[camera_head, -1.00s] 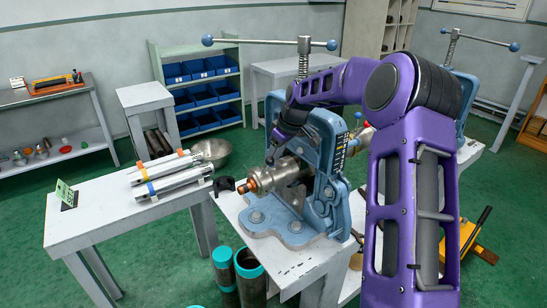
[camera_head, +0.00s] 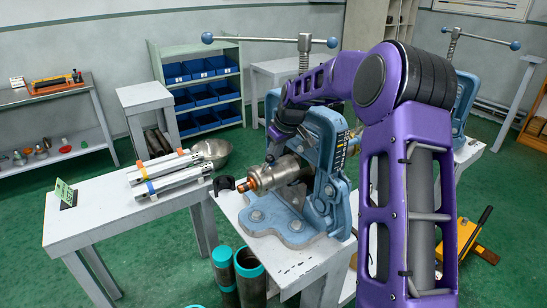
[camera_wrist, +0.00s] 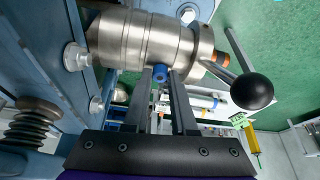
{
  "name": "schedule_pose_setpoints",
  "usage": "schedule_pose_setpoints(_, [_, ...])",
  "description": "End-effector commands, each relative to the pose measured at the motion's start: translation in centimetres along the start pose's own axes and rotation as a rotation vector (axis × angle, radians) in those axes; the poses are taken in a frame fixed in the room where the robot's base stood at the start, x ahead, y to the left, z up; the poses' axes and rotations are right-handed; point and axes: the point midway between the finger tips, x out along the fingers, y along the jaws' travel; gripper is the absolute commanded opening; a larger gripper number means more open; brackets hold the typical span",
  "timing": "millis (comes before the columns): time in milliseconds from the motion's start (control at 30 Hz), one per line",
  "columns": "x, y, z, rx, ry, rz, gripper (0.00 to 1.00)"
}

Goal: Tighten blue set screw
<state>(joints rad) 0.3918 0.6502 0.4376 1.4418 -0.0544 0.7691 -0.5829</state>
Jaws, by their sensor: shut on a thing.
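The blue set screw (camera_wrist: 160,72) is a small blue knob on the underside edge of a shiny metal cylinder (camera_wrist: 145,38) in the wrist view. My gripper (camera_wrist: 161,78) has its two dark fingers on either side of the screw and is shut on it. In the head view the cylinder (camera_head: 278,173) lies sideways in the blue pipe vise (camera_head: 322,150), with an orange-brown end facing left. My gripper (camera_head: 270,157) is just above the cylinder there, and the screw itself is too small and covered to make out.
A lever with a black ball (camera_wrist: 252,91) sticks out right of my fingers. Metal tubes (camera_head: 170,175) lie on the left bench (camera_head: 100,208). A second blue vise (camera_head: 466,95) stands behind my arm. Pipes with teal ends (camera_head: 249,262) stand below the bench.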

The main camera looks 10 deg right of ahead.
Motion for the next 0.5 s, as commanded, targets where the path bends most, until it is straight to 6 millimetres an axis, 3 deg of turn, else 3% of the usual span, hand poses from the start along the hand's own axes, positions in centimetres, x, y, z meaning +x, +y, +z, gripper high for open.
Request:
schedule_pose_setpoints(267, [-0.06, -0.03, -0.03, 0.010, 0.001, 0.002, 0.00])
schedule_pose_setpoints(300, [-0.06, -0.03, -0.03, 0.010, 0.001, 0.002, 0.28])
schedule_pose_setpoints(433, [-0.05, -0.02, -0.03, 0.009, 0.001, 0.002, 0.51])
schedule_pose_setpoints(500, [-0.05, -0.02, -0.02, 0.009, 0.001, 0.002, 0.55])
